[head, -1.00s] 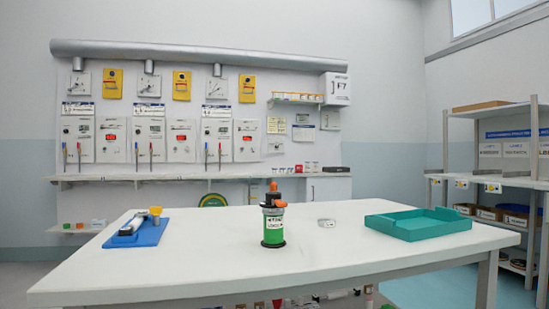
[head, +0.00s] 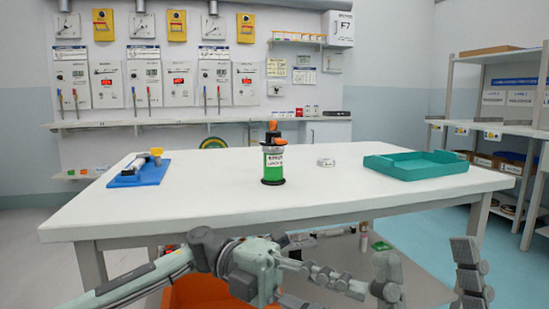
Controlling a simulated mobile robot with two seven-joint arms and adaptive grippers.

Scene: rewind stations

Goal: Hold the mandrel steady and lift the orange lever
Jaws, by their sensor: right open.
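The mandrel (head: 274,165) stands upright near the middle of the white table (head: 215,205). It has a green labelled body and a dark base and top. The orange lever (head: 271,137) is at its top; its exact angle is too small to tell. My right gripper (head: 426,250) is at the lower right, open and empty, its two grey fingers pointing up and wide apart. My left gripper (head: 325,281) is low in front of the table, at the end of the arm from the left. Its fingers overlap in view. Neither gripper touches the mandrel.
A small grey block (head: 326,162) and a teal tray (head: 415,169) are to the mandrel's right. The table's front edge lies between my grippers and the mandrel. An orange bin (head: 205,294) is below.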

